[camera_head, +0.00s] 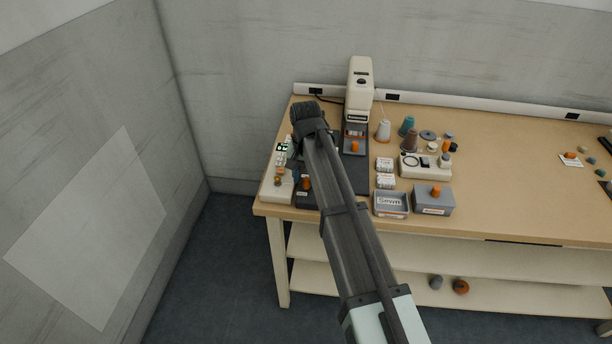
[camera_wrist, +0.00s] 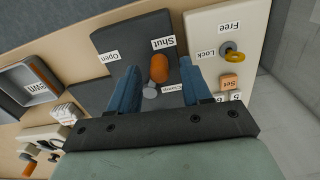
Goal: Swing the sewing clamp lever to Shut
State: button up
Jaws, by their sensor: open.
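The sewing clamp lever has an orange knob (camera_wrist: 158,68) and a grey round pivot (camera_wrist: 149,92) on a dark plate (camera_wrist: 134,38). In the wrist view the knob lies just below the "Shut" label (camera_wrist: 163,43), and the "Open" label (camera_wrist: 110,57) is to its left. A "Clamp" label (camera_wrist: 175,88) is partly covered by a finger. My gripper (camera_wrist: 159,66) is open, its two blue fingers on either side of the knob in the picture. Contact cannot be told. In the head view my arm hides most of the gripper; an orange knob (camera_head: 306,183) shows beside it.
A cream panel (camera_wrist: 222,55) with "Free" and "Lock" labels and a yellow knob (camera_wrist: 233,53) adjoins the plate. A cream sewing machine (camera_head: 360,80) stands behind.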

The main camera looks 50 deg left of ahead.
aim_at(306, 179)
notch_tip(306, 179, up, 14)
dwell(0.6)
jog(key=shift+f, duration=0.2)
jog(key=w+d+f+m+g+h, duration=0.1)
jog(key=w+d+f, duration=0.2)
jog(key=d+f, duration=1.2)
jog(key=w+d+f+m+g+h, duration=0.1)
jog(key=w+d+f+h, duration=0.15)
jog(key=d+f, duration=1.25)
jog(key=w+d+f+m+g+h, duration=0.1)
jog(key=w+d+f, duration=0.2)
jog(key=d+f, duration=1.15)
jog(key=s+d+f+m+g+y, duration=0.1)
jog(key=s+d+f, duration=0.25)
jog(key=d, duration=0.55)
jog(key=s+d+f+m+g+y, duration=0.1)
jog(key=s+d+f, duration=0.25)
jog(key=d, duration=0.55)
jog(key=s+d+f+m+g+y, duration=0.1)
jog(key=s+d+f, duration=0.3)
jog(key=s, duration=0.3)
jog(key=s+d+f+m+y, duration=0.1)
jog(key=s+d+f+m, duration=0.1)
jog(key=s+d, duration=0.4)
jog(key=shift+s+f+g, duration=0.4)
jog(key=shift+s+f, duration=0.05)
jog(key=shift+f, duration=0.4)
